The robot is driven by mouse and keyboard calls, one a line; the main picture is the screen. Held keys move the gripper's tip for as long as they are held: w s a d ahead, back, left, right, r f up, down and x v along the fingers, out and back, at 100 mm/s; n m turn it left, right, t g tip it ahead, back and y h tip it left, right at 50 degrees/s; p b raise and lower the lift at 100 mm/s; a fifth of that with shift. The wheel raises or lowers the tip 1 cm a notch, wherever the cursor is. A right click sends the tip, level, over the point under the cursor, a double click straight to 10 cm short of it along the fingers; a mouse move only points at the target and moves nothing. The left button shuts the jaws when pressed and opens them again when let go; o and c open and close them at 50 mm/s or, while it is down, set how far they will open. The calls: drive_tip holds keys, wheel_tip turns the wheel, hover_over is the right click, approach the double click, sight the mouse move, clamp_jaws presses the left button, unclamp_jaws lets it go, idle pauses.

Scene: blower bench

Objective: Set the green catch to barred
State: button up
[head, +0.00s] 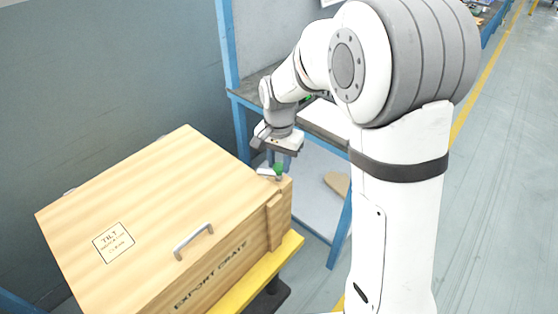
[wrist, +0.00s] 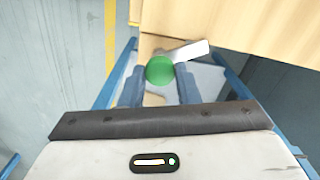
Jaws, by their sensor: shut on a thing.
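The green catch is a green ball knob (head: 279,168) with a pale metal bar (head: 265,172), at the far right corner of the wooden crate's (head: 160,215) top. In the wrist view the green knob (wrist: 160,70) sits between my gripper's (wrist: 160,84) two blue-grey fingers, and the metal bar (wrist: 192,51) runs from it up and to the right, towards the crate wood. My gripper (head: 280,160) points down over that corner and is shut on the knob. The contact itself is partly hidden in the head view.
The crate stands on a yellow-topped support (head: 270,272). A grey-blue wall is at left.

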sight(279, 166)
drive_tip(key=n+p, duration=0.1)
drive_tip(key=n, duration=1)
drive_tip(key=shift+n, duration=0.4)
idle(0.4)
drive_tip(key=o, duration=1)
drive_tip(key=shift+r, duration=0.1)
wheel_tip(279, 166, up, 8)
drive_tip(key=shift+f+p, duration=0.15)
drive_tip(key=shift+p, duration=0.35)
drive_tip(key=s+d+r+m+t+p, duration=0.1)
drive_tip(key=s+d+r+m, duration=0.1)
drive_tip(key=s, duration=0.4)
drive_tip(key=s+d+r+m+p, duration=0.2)
drive_tip(key=s+d+r, duration=0.1)
drive_tip(key=s+d, duration=0.2)
drive_tip(key=s+d+r+m+t+p, duration=0.1)
drive_tip(key=s+d, duration=0.3)
drive_tip(key=s, duration=0.5)
drive_tip(key=shift+s+d+r+m+t+p, duration=0.15)
drive_tip(key=shift+r+m+p, duration=0.1)
drive_tip(key=shift+r, duration=0.2)
drive_tip(key=shift+s+d+r+m+t+p, duration=0.15)
drive_tip(key=shift+r+m+p, duration=0.1)
drive_tip(key=shift+r, duration=0.15)
